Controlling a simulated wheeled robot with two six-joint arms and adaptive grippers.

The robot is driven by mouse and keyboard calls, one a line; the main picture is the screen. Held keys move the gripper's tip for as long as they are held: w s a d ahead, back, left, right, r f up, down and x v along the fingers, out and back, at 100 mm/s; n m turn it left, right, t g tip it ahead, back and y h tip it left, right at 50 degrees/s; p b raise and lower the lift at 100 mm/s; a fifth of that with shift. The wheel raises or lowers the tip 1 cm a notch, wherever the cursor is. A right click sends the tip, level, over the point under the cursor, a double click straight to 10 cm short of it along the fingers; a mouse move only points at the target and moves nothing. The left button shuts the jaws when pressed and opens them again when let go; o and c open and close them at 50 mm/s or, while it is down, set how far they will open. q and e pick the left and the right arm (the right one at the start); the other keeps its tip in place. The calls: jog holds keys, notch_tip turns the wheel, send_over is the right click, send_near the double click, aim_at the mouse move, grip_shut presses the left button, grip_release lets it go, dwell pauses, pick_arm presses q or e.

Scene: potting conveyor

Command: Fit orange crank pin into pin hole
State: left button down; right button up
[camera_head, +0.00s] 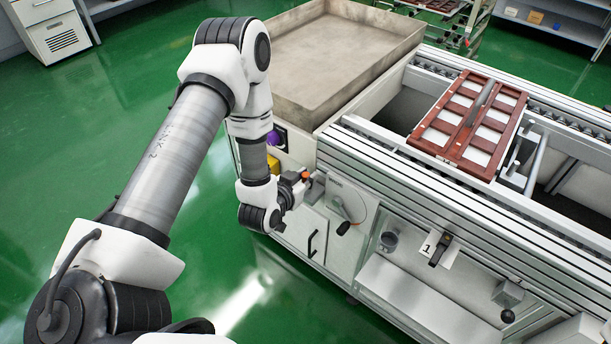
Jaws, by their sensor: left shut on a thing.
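My left gripper (299,186) is at the left end of the conveyor's front side, shut on the orange crank pin (305,175). Only a small orange part of the pin shows between the dark fingers. The pin is close to a grey metal block beside the round crank plate (350,203), which has a black handle (343,228) at its lower edge. The pin hole cannot be made out, and I cannot tell whether the pin touches anything. My right gripper is out of view.
A large empty metal tray (335,50) stands behind the arm. A brown tray frame with white inserts (470,118) rests on the conveyor. Along the front are a label card (440,248), a cabinet handle (312,240) and a black knob (508,316). Green floor is open at left.

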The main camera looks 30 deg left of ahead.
pick_arm(q)
jog(key=shift+f+b, duration=0.35)
jog(key=shift+f, duration=0.25)
jog(key=c, duration=1)
grip_release()
jog(key=shift+o, duration=0.2)
jog(key=shift+s, duration=0.1)
jog(key=v, duration=0.7)
jog(key=shift+s+r, duration=0.1)
jog(key=shift+s, duration=0.1)
